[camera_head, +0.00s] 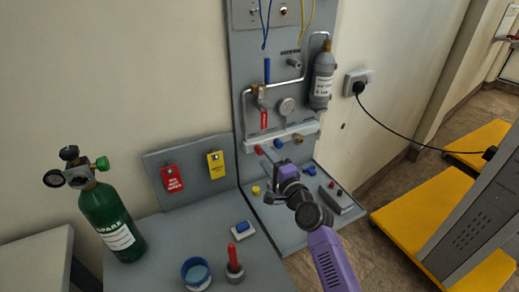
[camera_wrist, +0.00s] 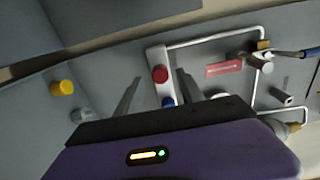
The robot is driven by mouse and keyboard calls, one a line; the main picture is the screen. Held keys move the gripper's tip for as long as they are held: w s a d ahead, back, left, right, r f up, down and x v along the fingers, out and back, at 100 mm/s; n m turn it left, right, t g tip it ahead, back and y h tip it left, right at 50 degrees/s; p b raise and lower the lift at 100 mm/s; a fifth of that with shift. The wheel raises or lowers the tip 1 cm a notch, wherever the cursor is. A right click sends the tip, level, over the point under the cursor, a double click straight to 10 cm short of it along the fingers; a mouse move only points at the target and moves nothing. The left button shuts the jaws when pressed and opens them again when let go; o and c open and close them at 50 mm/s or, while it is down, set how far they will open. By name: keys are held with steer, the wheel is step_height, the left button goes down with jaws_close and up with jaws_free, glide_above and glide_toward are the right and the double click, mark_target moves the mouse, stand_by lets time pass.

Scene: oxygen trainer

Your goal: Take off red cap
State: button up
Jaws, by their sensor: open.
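The red cap (camera_head: 258,149) sits at the left end of a pale horizontal bar (camera_head: 285,136) on the grey upright panel. In the wrist view, the round red cap (camera_wrist: 160,73) shows between the tips of my two fingers, facing the camera. My gripper (camera_head: 269,156) is open and empty, in front of the panel near the red cap. I cannot tell the exact gap between the fingertips and the cap. A blue cap (camera_wrist: 168,102) is beside the red one, partly hidden by my gripper body.
A yellow cap (camera_head: 255,190) stands on the base board. Above the bar are a red-tagged valve (camera_head: 263,118), pipes and a grey cylinder (camera_head: 322,80). A green bottle (camera_head: 110,220) and a blue cup (camera_head: 196,272) stand at the left.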

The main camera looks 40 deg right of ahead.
steer(key=shift+m+p, duration=0.8)
steer(key=shift+m, duration=0.8)
steer(key=m+p, duration=0.1)
steer(key=m, duration=0.2)
steer(key=shift+m+p, duration=0.3)
steer(key=m+p, duration=0.1)
steer(key=m, duration=0.2)
